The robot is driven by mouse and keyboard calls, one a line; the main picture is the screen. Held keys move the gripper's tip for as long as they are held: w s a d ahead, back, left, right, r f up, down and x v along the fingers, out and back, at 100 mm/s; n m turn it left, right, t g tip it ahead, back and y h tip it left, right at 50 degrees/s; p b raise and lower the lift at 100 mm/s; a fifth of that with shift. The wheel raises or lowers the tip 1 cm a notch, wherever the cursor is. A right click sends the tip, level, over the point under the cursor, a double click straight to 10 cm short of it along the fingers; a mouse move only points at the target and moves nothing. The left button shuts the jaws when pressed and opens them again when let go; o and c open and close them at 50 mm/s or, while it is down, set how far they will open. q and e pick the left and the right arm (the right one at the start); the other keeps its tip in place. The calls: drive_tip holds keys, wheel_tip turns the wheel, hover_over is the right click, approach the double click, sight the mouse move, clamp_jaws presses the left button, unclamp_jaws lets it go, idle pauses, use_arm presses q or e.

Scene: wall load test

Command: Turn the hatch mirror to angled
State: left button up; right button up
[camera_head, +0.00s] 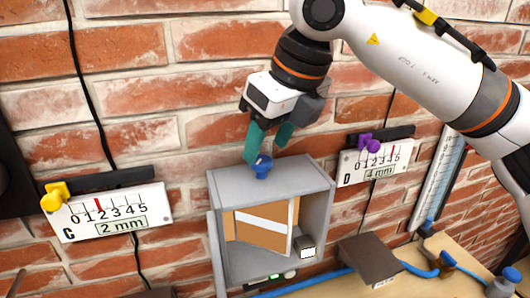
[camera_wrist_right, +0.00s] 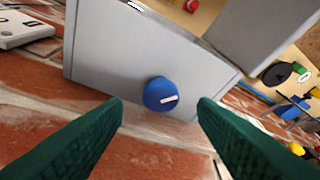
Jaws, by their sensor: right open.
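A grey box (camera_head: 322,205) is on the brick wall, open at the front. A blue knob (camera_head: 262,172) sits on its top; in the right wrist view the knob (camera_wrist_right: 157,92) has a white pointer line aimed right. Inside the box is a tan panel (camera_head: 258,235) with a pale slanted band; I cannot tell whether this is the mirror's reflection. My right gripper (camera_head: 268,145), with teal fingers, is open and empty just above the knob. In the wrist view its fingertips (camera_wrist_right: 161,103) lie either side of the knob, with gaps. My left gripper is not in view.
Gauge C (camera_head: 110,213) with a yellow slider is left of the box, gauge D (camera_head: 374,163) with a purple slider right. A dark brown angled block (camera_head: 370,258) and a blue hose (camera_head: 415,271) are by the wooden shelf (camera_head: 445,282) at lower right. Black cables hang on the wall.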

drive_tip(key=b+v, duration=0.1)
drive_tip(key=v, duration=0.8)
drive_tip(key=shift+s, duration=0.15)
